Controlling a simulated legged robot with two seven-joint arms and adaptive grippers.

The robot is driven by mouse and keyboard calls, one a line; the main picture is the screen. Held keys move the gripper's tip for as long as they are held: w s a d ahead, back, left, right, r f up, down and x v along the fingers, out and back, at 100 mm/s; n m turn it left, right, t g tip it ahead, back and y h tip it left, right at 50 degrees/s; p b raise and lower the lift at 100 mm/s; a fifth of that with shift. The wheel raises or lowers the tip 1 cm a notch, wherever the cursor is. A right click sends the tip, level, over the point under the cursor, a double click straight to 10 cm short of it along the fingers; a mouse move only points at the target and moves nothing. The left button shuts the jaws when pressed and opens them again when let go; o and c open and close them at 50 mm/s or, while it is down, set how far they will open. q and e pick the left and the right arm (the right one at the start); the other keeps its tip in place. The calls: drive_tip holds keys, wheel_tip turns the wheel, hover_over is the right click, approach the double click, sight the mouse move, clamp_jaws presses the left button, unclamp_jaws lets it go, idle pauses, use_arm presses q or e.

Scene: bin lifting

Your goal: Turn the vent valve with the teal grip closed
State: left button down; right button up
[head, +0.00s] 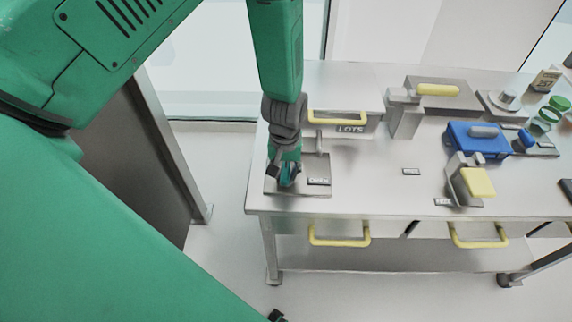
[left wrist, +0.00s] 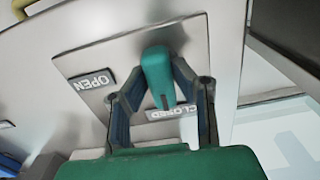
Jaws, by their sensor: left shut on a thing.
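The vent valve's teal grip (left wrist: 158,75) sits on a grey metal plate (left wrist: 120,52) in the left wrist view. Its lower end lies over the CLOSED label (left wrist: 166,113); the OPEN label (left wrist: 92,82) is off to the left. My left gripper (left wrist: 160,73) is shut on the teal grip, one finger on each side. In the head view my left gripper (head: 287,180) is at the plate (head: 322,164) on the table's left end, hiding most of the grip. The OPEN label (head: 319,181) shows there to its right. My right gripper is not in view.
The steel table (head: 380,190) has yellow drawer handles (head: 340,242) along its front. A LOTS holder (head: 350,129) stands behind the plate. A blue case (head: 470,140), a yellow-gripped fixture (head: 477,182) and green round items (head: 545,118) are to the right. The table's middle is mostly clear.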

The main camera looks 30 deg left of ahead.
sight(286, 170)
use_arm(q)
drive_tip(key=shift+w+r+n, duration=0.1)
drive_tip(key=shift+w+n, duration=0.15)
drive_tip(key=shift+n, duration=0.15)
drive_tip(key=c, duration=1.4)
unclamp_jaws()
drive_tip(key=shift+o, duration=0.2)
drive_tip(key=shift+s, duration=0.1)
drive_tip(key=shift+r, duration=0.3)
wheel_tip(286, 170, up, 11)
